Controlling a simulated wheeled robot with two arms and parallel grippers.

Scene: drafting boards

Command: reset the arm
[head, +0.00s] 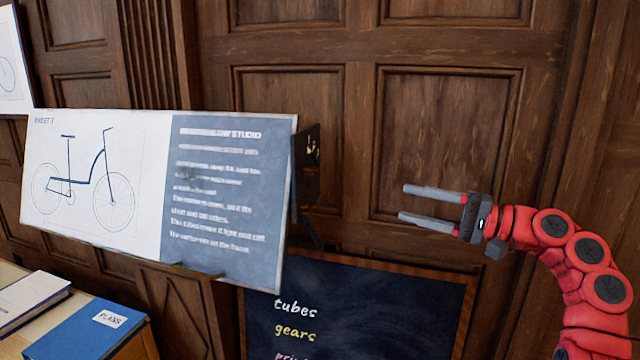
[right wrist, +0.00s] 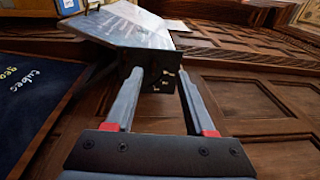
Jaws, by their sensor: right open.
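My right gripper (head: 425,205) is at the right of the head view, on my red arm. Its two grey fingers point left and are apart with nothing between them. In the right wrist view the open gripper (right wrist: 168,80) points toward the black bracket (right wrist: 155,85) at the side of the drafting board (right wrist: 125,25). The drafting board (head: 160,195) shows in the head view with a bicycle drawing and a blue text panel. A clear gap lies between the fingertips and the board in the head view. My left gripper is not in view.
A chalkboard (head: 365,310) with the words tubes and gears stands below, under the gripper. A blue PLANS folder (head: 90,330) and a white book (head: 35,298) lie on a wooden surface at lower left. A panelled wooden wall (head: 450,130) is behind.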

